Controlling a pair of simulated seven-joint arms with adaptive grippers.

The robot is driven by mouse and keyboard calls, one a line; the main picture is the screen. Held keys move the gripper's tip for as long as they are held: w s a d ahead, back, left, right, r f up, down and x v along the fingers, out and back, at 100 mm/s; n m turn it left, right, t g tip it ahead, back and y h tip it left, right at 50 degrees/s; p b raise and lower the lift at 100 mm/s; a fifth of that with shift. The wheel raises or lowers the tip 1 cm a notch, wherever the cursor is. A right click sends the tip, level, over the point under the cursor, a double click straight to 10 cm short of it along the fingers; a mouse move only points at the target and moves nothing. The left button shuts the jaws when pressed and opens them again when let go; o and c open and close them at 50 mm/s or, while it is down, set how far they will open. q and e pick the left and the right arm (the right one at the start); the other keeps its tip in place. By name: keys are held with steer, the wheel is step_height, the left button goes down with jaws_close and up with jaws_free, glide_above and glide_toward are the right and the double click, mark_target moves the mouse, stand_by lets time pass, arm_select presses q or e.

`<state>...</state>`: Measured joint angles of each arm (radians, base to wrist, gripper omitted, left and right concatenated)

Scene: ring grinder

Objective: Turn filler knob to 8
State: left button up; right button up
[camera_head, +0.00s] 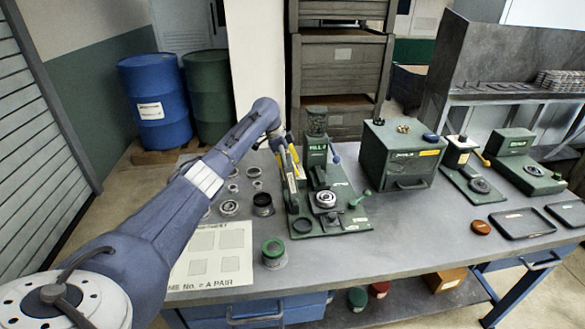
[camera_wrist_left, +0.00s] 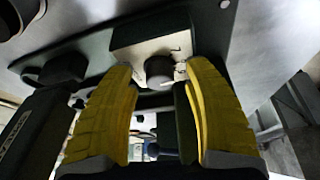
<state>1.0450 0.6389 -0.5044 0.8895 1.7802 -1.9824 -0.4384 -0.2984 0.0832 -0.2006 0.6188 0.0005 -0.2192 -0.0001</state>
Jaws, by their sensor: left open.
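The green filler (camera_head: 317,150) stands mid-table on a green base, with a dark cup on top and a ring seat in front. My left gripper (camera_head: 287,160) is at the left side of the filler. In the left wrist view its yellow fingers (camera_wrist_left: 163,85) are open, one on each side of a dark round knob (camera_wrist_left: 159,70). The knob sits on a pale plate (camera_wrist_left: 127,58) with small dark marks. I cannot tell whether the fingers touch the knob, nor read its setting. In the head view the knob is hidden. My right gripper is not in view.
A green box machine (camera_head: 400,155) stands right of the filler. Metal rings (camera_head: 229,207) and a green-topped jar (camera_head: 273,252) are on the left of the table, near a printed sheet (camera_head: 215,255).

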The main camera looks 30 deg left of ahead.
arm_select(q)
steer(key=v, duration=1.2)
